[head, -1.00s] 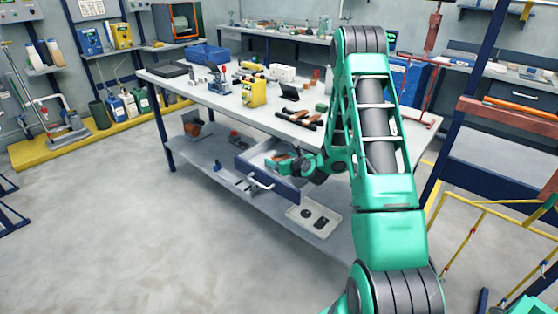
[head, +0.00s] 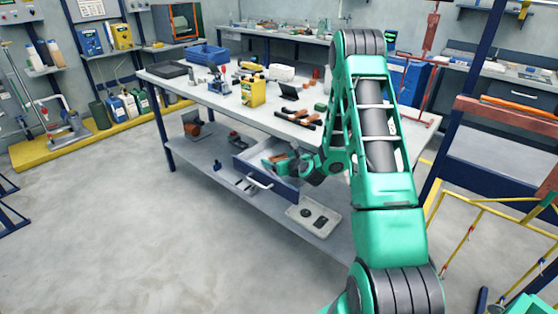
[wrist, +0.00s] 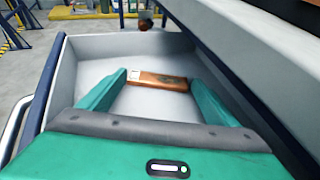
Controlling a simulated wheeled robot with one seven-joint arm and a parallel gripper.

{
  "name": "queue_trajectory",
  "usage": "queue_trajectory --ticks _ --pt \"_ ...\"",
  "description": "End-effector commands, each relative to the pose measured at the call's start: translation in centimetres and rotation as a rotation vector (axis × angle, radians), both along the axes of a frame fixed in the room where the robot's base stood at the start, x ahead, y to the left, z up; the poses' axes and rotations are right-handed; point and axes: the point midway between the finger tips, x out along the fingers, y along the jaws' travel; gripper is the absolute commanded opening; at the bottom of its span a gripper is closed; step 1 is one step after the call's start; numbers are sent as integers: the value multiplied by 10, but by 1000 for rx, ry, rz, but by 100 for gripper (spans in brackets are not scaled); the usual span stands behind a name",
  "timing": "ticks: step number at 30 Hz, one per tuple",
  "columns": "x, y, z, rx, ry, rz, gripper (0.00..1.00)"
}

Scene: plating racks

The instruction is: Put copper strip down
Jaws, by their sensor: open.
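The copper strip (wrist: 158,81) is a flat brown-orange piece with a pale patch at its left end. In the wrist view it lies in the open drawer (wrist: 90,45), ahead of and between my fingertips. My gripper (wrist: 150,78) is open, with its two green fingers reaching into the drawer on either side of the strip's near side. Whether a fingertip touches the strip I cannot tell. In the head view my gripper (head: 280,162) is at the drawer (head: 262,181) under the table, and the strip is too small to make out clearly.
The table top (head: 205,88) closely overhangs the drawer. Its right underside edge runs beside my gripper in the wrist view. A pale tray with dark items (head: 313,217) sits on the lower shelf. A yellow box (head: 253,92) stands on the table. The floor at left is open.

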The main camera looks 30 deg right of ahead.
Motion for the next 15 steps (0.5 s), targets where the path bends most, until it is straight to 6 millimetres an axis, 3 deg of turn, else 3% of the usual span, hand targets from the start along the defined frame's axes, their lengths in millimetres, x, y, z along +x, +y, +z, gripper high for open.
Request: queue_trajectory --ticks 1,7,15 --pt "-6 4 -13 0 30 9 97" --pt "-6 2 -1 -2 29 8 97" --pt "-58 1 25 5 22 -1 97"
